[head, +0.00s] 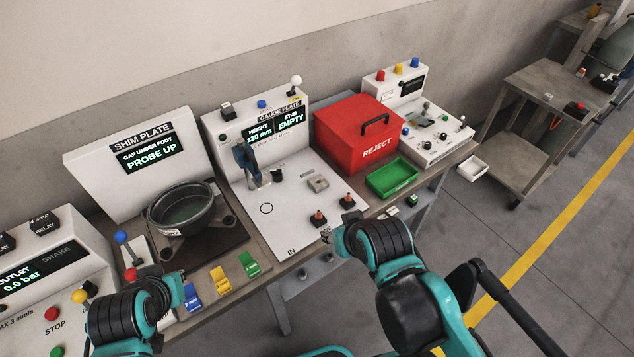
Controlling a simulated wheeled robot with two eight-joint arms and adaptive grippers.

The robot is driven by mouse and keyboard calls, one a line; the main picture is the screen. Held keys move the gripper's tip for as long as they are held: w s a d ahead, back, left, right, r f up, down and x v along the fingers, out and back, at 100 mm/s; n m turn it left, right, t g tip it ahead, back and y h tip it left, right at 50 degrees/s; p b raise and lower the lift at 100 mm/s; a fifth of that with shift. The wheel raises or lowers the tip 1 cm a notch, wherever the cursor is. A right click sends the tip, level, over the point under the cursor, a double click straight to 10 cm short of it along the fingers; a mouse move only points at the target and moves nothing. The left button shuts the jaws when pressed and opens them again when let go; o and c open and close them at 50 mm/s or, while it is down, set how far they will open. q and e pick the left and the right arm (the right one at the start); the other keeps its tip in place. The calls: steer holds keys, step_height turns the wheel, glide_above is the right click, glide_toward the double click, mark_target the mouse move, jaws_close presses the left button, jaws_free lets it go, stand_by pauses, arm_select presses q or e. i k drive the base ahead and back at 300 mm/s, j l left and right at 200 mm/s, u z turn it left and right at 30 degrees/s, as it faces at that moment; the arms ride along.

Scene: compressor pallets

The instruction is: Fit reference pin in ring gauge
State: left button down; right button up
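The white gauge plate (288,235) lies in the middle of the bench, with a drawn circle and the mark IN. Two small dark bases with copper-orange tops stand upright on it, one nearer the front (318,219) and one further right (347,201). A small grey metal block (318,183) sits behind them. I cannot tell which of these is the reference pin or the ring gauge. My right gripper (329,236) is at the plate's front edge, close to the front copper-topped piece, mostly hidden by its arm.
A blue-handled gauge device (247,163) stands at the back of the plate, its display reading STUB EMPTY. A red REJECT box (352,140) and green tray (392,178) are right. A dark round casting (181,208) and coloured shim blocks (221,279) are left.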

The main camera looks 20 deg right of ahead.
mark_target(227, 108)
steer(key=i+l+z, duration=0.1)
steer(key=l, duration=0.35)
steer(key=i+l+z, duration=0.3)
steer(key=i+l, duration=0.45)
